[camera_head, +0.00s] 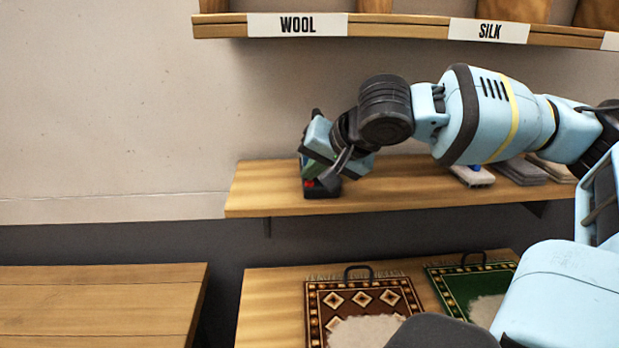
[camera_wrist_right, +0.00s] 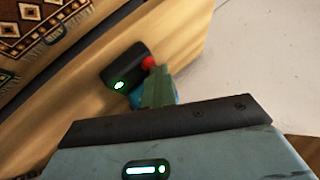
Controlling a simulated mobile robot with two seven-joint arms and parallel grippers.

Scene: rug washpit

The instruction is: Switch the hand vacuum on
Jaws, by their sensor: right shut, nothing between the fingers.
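The hand vacuum (camera_head: 322,190) is a dark body with a red part, on the left end of the wooden wall shelf. In the right wrist view its black end (camera_wrist_right: 122,62) shows a lit green light and a red knob or button (camera_wrist_right: 148,62). A blue part shows behind my fingers. My right gripper (camera_head: 326,175) is over the vacuum and hides much of it. In the wrist view the green fingers of my right gripper (camera_wrist_right: 155,78) are shut and empty, tips close to the red part; I cannot tell if they touch. My left gripper is out of view.
Several flat grey and tan items (camera_head: 520,170) lie on the right of the wooden shelf (camera_head: 265,190). Below, two patterned rugs (camera_head: 318,292) lie on a wooden surface. An upper shelf (camera_head: 375,28) carries WOOL and SILK labels. A bare bench (camera_head: 100,300) stands at left.

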